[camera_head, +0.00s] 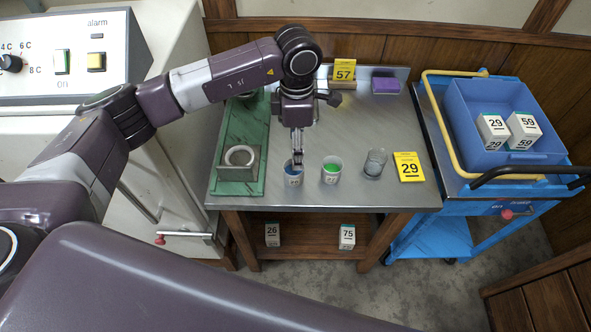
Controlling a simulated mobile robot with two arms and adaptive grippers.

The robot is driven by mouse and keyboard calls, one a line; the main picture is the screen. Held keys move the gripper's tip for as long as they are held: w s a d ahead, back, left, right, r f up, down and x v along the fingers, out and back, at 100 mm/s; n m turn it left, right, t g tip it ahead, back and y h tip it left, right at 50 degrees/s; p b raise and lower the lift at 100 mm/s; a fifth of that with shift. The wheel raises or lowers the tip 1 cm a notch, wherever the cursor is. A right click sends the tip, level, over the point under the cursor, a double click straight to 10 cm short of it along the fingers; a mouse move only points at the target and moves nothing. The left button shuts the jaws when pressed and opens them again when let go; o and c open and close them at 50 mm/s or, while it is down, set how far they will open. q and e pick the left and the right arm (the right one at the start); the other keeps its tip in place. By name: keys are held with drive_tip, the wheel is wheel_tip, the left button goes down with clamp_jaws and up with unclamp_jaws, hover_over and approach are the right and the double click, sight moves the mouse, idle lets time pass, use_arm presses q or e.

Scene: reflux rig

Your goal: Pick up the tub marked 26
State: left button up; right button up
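A small white tub with blue contents (293,178) stands on the metal table; its label is too small to read for certain. My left gripper (298,158) points down at this tub, with its fingertips at the rim. The fingers look close together, but I cannot tell whether they grip the rim. A white tub with green contents (331,172) stands just to the right, and a grey, clear-looking cup (375,163) beyond it. A white box marked 26 (272,234) is on the lower shelf. My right gripper is out of view.
A green marble slab (238,185) with a square holder is on the left. Yellow signs read 57 (344,71) and 29 (409,167). A purple block (386,86) lies at the back. A blue crate (469,100) holds white boxes. A box marked 75 (347,235) is below.

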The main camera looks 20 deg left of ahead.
use_arm(q)
drive_tip(key=p, duration=0.3)
hover_over(294, 174)
drive_tip(key=s, duration=0.2)
wheel_tip(294, 174, down, 7)
drive_tip(key=shift+w+d, duration=0.15)
drive_tip(key=shift+f, duration=0.25)
drive_tip(key=shift+c, duration=0.7)
drive_tip(key=c, duration=1.2)
drive_tip(key=shift+w, duration=0.1)
drive_tip(key=shift+r, duration=0.2)
